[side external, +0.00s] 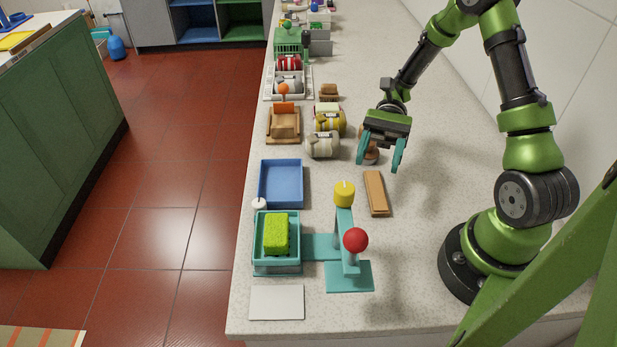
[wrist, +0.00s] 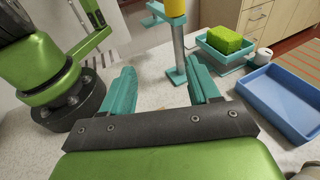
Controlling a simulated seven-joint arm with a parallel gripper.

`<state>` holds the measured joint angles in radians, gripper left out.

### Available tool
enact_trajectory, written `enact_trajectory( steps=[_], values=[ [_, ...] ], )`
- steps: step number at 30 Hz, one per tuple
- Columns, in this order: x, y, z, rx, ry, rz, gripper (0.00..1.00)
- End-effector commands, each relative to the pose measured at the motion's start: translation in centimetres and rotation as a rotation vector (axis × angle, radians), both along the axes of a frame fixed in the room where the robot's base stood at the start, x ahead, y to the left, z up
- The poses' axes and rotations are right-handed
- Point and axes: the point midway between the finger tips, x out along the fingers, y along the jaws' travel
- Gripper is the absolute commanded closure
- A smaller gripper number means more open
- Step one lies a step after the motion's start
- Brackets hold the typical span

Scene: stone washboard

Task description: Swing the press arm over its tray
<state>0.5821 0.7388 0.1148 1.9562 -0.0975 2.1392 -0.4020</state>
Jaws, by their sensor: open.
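The teal press stands near the counter's front end in the side view, with a post on a base plate (side external: 349,277). Its press arm (side external: 346,225) carries a yellow cylinder (side external: 344,193) and a red ball knob (side external: 355,239). The arm lies beside the teal tray (side external: 257,267), not over it. A green sponge block (side external: 276,234) sits in the tray. My gripper (side external: 380,157) is open and empty, above the counter beyond the press. In the wrist view, my gripper (wrist: 160,80) points toward the press, whose yellow cylinder (wrist: 176,8) is cut off at the top; the red knob is not visible.
A blue tray (side external: 281,184) and a wooden block (side external: 376,193) lie beyond the press. A white pad (side external: 277,303) lies in front of the tray. A brown round object (side external: 370,156) is partly hidden by my gripper. Several items crowd the far counter; the right-hand counter is mostly clear.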

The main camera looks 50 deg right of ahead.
Motion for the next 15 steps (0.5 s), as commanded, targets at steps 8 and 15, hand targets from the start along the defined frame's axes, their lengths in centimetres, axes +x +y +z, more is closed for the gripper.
enact_trajectory(
  steps=[8,15],
  values=[
    [2.2,0.7,3.0,0.152,0.058,-0.075,0.39],
    [1.0,3.8,3.1,0.153,0.056,-0.07,0.39]
  ],
)
